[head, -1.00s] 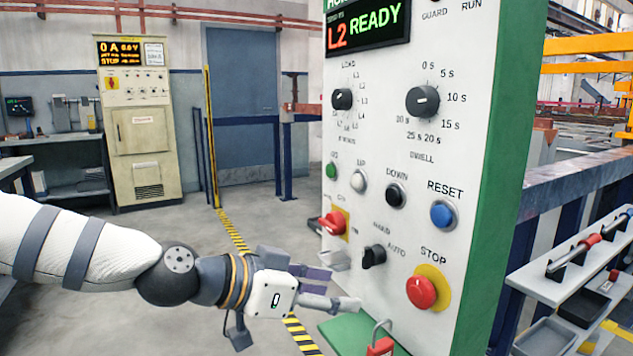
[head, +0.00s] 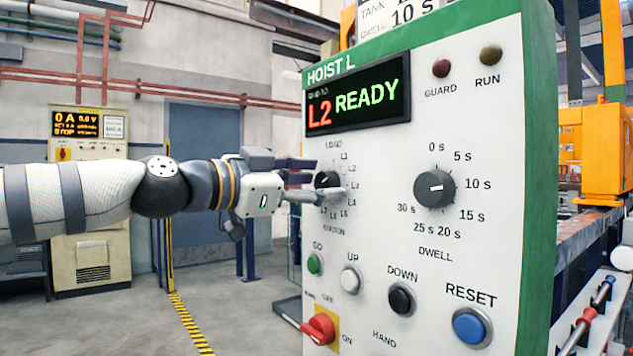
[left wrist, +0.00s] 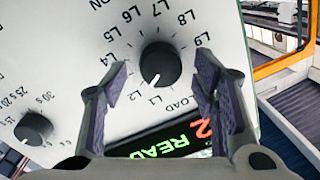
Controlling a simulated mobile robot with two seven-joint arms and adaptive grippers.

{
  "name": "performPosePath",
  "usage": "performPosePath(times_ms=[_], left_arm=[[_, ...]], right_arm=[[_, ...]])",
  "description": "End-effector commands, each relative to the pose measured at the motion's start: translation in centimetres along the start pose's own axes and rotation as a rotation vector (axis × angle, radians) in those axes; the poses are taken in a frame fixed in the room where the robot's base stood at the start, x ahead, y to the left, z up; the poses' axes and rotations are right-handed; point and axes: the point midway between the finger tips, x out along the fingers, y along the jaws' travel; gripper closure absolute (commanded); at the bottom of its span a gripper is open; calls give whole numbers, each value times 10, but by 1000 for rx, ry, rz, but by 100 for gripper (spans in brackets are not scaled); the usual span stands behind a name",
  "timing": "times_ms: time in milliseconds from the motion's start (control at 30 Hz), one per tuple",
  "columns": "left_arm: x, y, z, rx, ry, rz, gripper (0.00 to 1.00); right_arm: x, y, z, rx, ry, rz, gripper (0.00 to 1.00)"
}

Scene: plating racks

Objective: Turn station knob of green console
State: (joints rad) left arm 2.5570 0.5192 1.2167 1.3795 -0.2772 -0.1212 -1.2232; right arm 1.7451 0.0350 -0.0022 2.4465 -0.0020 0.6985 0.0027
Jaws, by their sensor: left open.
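The green console (head: 385,240) has a white front panel with green edges and the title HOIST L. Its station knob (head: 327,181) is a black round knob at the upper left of the panel, partly hidden by my gripper in the head view. In the left wrist view the station knob (left wrist: 160,64) lies between and beyond my fingers, its white mark pointing near L2. My left gripper (head: 318,180) is open, its fingers pointing at the panel around the knob's line. I cannot tell whether they touch the panel. My right gripper is not in view.
The display (head: 358,96) reads L2 READY. The dwell knob (head: 434,189) sits to the right. Below are the GO button (head: 315,264), UP button (head: 350,279), DOWN button (head: 401,299), RESET button (head: 471,327) and a red switch (head: 318,328).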

Motion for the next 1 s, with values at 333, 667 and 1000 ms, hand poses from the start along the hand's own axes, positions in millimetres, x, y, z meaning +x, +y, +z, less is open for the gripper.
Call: performPosePath(times_ms=[333,667,1000], left_arm=[[6,0,0,-1,0,0,53],[5,0,0,-3,0,0,95],[5,0,-1,-111,-8,4,94]], right_arm=[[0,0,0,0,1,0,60],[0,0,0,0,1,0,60],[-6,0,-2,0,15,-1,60]])
